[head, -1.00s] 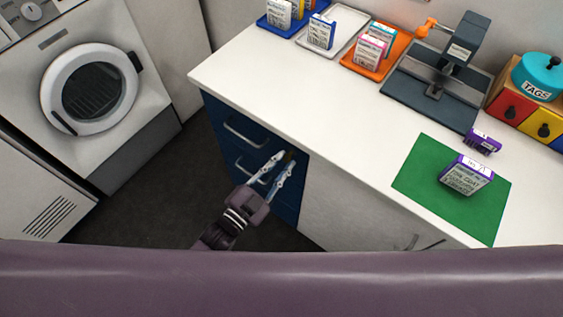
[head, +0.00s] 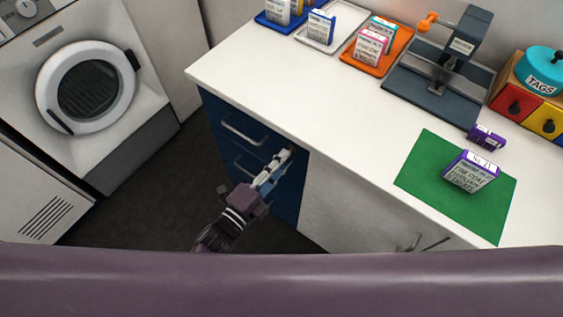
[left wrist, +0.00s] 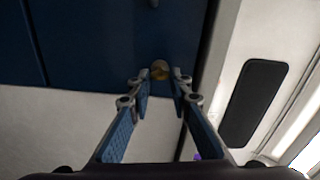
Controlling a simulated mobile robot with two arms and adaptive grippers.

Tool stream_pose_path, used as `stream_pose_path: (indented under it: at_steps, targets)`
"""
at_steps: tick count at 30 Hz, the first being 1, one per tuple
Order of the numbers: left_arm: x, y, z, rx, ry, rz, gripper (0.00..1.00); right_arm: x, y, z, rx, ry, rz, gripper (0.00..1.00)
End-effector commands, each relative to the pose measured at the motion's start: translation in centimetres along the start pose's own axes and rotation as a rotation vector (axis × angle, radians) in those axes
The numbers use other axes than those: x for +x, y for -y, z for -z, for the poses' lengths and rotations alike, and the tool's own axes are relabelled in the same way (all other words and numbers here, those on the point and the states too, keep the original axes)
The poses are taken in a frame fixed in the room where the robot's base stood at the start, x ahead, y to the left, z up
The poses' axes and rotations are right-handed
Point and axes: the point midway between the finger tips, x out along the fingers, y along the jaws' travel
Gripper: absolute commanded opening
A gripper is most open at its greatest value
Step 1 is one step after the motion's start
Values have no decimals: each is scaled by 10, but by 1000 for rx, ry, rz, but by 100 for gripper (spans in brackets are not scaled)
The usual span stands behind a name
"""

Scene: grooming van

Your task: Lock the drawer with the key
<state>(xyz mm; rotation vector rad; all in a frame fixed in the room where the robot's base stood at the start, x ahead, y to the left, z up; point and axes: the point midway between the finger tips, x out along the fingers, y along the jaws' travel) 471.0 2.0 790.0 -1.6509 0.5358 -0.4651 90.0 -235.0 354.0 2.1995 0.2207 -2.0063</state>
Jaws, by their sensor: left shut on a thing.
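The blue drawer unit (head: 222,153) stands under the left end of the white counter, and its drawer fronts look closed. My left gripper (head: 286,157) is at the upper right part of its front, shut on a small brass key. In the left wrist view the key's round brass end (left wrist: 160,69) shows between the fingertips (left wrist: 161,84), against the blue drawer front (left wrist: 100,40). The key's shaft and the lock around it are hidden, so I cannot see how deep it sits or how it is turned. My right gripper is not in view.
The white counter (head: 270,85) overhangs the drawers. A green mat (head: 428,165) with purple-edged boxes, coloured trays and a grey press (head: 440,85) are on it. Drawer handles (head: 243,130) stick out left of my gripper. A washer (head: 90,85) stands left; the dark floor between is clear.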

Motion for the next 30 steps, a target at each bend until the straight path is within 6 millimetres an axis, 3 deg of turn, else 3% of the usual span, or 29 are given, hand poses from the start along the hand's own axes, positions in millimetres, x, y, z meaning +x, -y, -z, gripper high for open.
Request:
stream_pose_path:
  at_steps: [9, 26, 27, 30]
  targets:
    - [0, -2, 1, 130, 0, -1, 0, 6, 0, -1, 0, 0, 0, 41]
    - [0, -2, 1, 159, -1, -2, 0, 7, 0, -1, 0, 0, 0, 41]
    - [0, -2, 1, 159, -1, -2, 21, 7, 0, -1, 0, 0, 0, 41]
    - [0, -1, 1, 159, -1, -2, 32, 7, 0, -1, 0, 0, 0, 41]
